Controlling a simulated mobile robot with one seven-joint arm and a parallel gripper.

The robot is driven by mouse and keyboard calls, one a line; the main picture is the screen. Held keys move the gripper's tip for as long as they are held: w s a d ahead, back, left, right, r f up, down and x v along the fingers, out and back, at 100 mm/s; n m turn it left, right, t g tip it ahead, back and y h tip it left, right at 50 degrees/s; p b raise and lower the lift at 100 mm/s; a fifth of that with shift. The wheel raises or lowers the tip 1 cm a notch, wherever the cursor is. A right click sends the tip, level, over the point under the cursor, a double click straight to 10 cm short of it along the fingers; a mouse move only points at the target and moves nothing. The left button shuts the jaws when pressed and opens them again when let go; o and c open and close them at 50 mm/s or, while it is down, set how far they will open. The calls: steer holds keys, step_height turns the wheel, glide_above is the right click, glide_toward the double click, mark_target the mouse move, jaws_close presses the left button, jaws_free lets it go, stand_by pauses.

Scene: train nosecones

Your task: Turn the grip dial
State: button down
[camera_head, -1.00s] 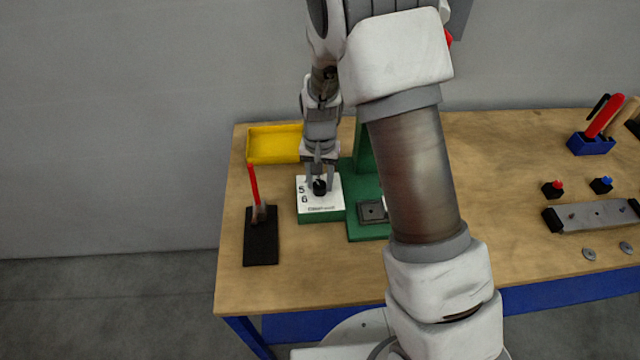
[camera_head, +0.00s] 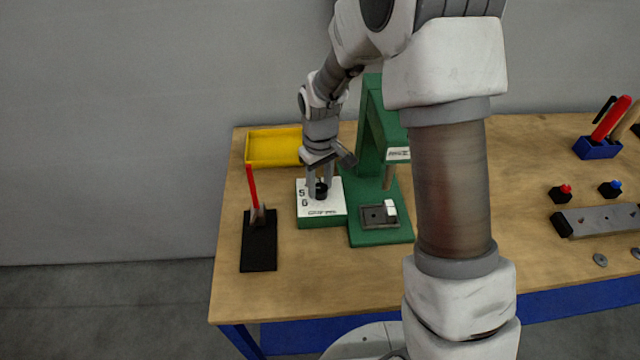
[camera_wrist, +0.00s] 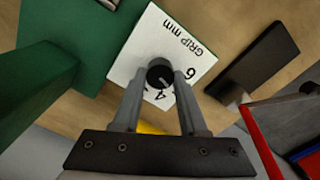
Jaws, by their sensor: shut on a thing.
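The grip dial is a small black round knob (camera_wrist: 160,75) with a pale pointer line. It stands on a white plate (camera_wrist: 192,28) marked "GRIP mm" with numbers, on top of a green block (camera_head: 322,224). My gripper (camera_head: 319,188) points down at the dial, its two grey fingers on either side of it. In the wrist view my gripper (camera_wrist: 160,82) is shut on the dial, and the fingers cover part of the scale.
A green press (camera_head: 372,120) stands right beside the dial block, with a small plate and white piece on its base. A yellow tray (camera_head: 272,148) lies behind. A black stand with a red-handled tool (camera_head: 259,245) is at left. Bench front is clear.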

mark_target(320, 188)
steer(key=shift+n, duration=0.4)
steer(key=shift+c, duration=2.2)
jaws_free()
step_height(320, 188, up, 18)
steer(key=shift+f, duration=0.25)
